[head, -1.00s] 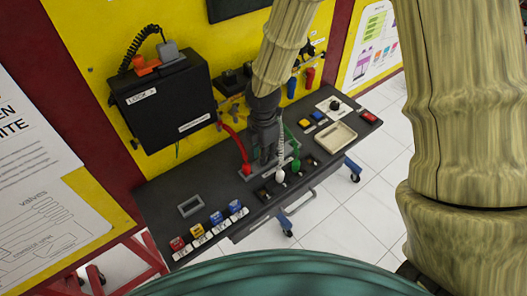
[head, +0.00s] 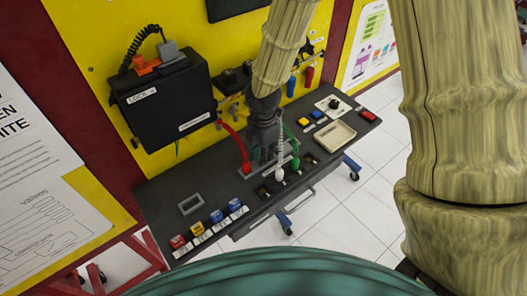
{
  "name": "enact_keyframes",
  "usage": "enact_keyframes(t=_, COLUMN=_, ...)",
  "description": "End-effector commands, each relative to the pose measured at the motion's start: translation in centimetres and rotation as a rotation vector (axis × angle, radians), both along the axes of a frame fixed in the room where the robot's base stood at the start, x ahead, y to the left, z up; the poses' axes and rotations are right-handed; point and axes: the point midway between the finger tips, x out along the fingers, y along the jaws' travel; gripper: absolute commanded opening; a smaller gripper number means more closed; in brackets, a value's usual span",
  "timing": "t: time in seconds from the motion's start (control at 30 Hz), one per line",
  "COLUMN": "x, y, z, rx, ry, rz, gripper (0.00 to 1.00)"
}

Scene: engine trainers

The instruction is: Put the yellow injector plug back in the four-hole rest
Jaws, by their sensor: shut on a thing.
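My gripper (head: 263,153) points down over the bench, at the back of the grey four-hole rest (head: 257,174). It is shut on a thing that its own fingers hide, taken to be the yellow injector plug. No yellow of that plug shows, and I cannot tell whether it touches the rest. The red plug (head: 246,168) with its red cable stands at the left end of the rest. The white plug (head: 279,175) stands in front of my gripper, and the green plug (head: 295,163) is to its right, each with a coiled or curved cable.
The dark bench (head: 165,200) carries labelled red, yellow and blue blocks (head: 217,216) at the front left, and a small grey frame (head: 190,204). A beige tray (head: 334,136) lies to the right. A black box (head: 163,101) hangs on the yellow wall behind.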

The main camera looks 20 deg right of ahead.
Motion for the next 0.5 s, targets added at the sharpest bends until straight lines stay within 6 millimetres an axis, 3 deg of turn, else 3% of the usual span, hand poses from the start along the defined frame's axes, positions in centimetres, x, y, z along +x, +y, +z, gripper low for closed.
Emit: enact_keyframes(t=0.5, x=0.0, y=-0.01, z=-0.63, rx=0.0, ry=0.0, rz=0.0, gripper=0.03)
